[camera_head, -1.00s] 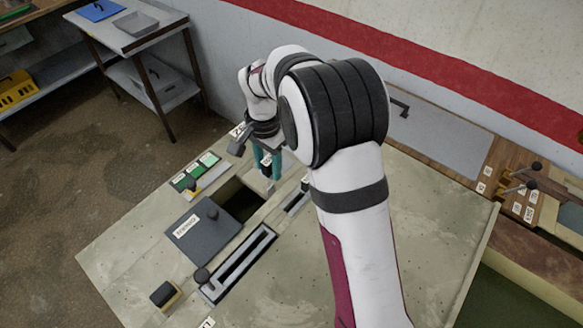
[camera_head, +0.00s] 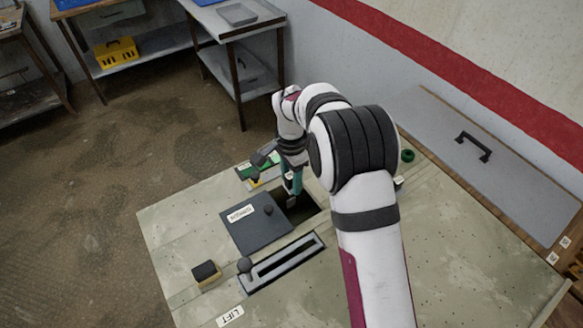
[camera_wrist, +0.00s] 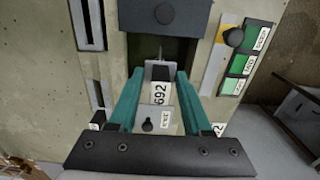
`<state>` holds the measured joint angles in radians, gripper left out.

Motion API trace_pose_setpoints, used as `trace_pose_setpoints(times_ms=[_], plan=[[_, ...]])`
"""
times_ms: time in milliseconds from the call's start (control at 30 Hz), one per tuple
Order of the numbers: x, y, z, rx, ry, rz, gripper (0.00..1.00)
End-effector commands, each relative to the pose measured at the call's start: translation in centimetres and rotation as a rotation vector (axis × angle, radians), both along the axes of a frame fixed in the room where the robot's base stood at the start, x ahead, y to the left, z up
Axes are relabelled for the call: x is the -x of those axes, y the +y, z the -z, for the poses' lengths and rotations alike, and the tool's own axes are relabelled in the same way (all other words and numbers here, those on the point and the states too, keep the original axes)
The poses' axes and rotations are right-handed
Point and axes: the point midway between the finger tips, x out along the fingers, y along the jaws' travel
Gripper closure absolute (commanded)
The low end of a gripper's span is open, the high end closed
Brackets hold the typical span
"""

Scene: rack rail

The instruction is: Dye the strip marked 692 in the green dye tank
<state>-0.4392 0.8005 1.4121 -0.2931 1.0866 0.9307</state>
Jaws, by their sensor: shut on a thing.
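The strip marked 692 (camera_wrist: 160,93) is between the teal fingers of my gripper (camera_wrist: 160,75), with its label facing the wrist camera. In the head view my gripper (camera_head: 292,186) is over the dark opening of a tank (camera_head: 304,207) in the bench top. The opening also shows ahead of the strip in the wrist view (camera_wrist: 160,48). How far the strip reaches into the opening is hidden. A dark lid with a knob (camera_head: 252,228) lies beside the opening. Several green swatches (camera_wrist: 243,63) with a knobbed slider stand to the right in the wrist view.
A slotted rail (camera_head: 285,262) with a ball knob lies in front of the lid. A small dark-topped block (camera_head: 206,272) sits at the left, near a LIFT label (camera_head: 230,316). A grey panel with a handle (camera_head: 490,160) is at the right. The bench's front right is clear.

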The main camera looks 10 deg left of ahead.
Motion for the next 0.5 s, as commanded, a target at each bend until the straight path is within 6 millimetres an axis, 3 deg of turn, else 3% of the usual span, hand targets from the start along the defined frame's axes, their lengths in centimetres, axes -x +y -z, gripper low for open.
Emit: trace_pose_setpoints(times_ms=[500], plan=[[0.1,0.0,8.8,0.001,0.002,0.0,0.91]])
